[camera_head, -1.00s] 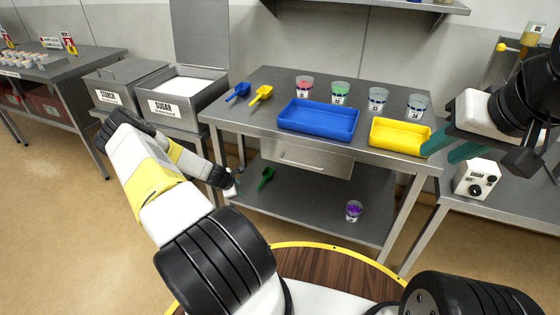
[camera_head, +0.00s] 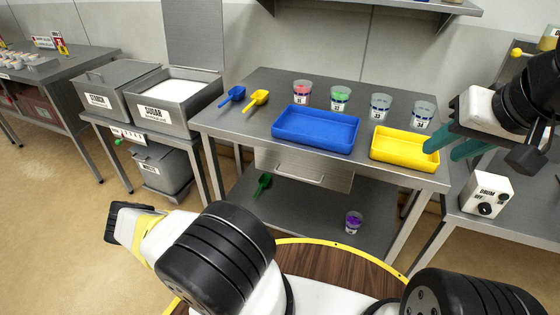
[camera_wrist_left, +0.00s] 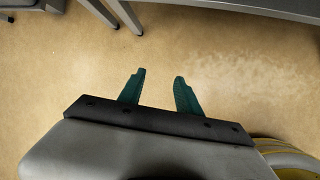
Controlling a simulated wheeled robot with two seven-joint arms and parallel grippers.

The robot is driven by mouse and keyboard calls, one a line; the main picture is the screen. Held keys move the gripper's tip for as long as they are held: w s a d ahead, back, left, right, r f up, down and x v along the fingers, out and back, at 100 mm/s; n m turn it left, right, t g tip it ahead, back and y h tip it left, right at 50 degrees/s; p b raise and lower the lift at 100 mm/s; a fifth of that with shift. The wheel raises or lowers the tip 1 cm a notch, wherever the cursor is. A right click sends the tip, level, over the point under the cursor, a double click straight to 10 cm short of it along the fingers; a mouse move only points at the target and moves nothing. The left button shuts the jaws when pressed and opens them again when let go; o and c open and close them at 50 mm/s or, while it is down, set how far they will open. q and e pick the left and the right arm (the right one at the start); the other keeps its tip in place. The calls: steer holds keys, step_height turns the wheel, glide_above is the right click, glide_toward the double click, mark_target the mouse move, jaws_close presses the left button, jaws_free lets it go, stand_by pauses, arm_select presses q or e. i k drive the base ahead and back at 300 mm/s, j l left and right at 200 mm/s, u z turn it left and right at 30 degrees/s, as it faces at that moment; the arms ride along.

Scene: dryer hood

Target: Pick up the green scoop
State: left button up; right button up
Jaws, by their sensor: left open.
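The green scoop (camera_head: 263,184) lies on the lower shelf of the middle steel table, toward its left end. My left gripper (camera_wrist_left: 160,75) shows in the left wrist view, open and empty, with bare floor beneath its two teal fingers. The scoop does not show in the left wrist view. My right gripper (camera_head: 438,152) is at the right, in front of the yellow tray's right end, with its teal fingers apart and nothing seen between them.
The steel table (camera_head: 230,115) carries a blue scoop (camera_head: 232,96), a yellow scoop (camera_head: 255,101), several cups, a blue tray (camera_head: 315,143) and a yellow tray (camera_head: 403,157). A purple-filled cup (camera_head: 353,222) stands on the lower shelf. The tabletop overhangs this shelf. Floor at left is clear.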

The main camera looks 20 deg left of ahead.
mark_target(265, 178)
steer(key=i, duration=1.2)
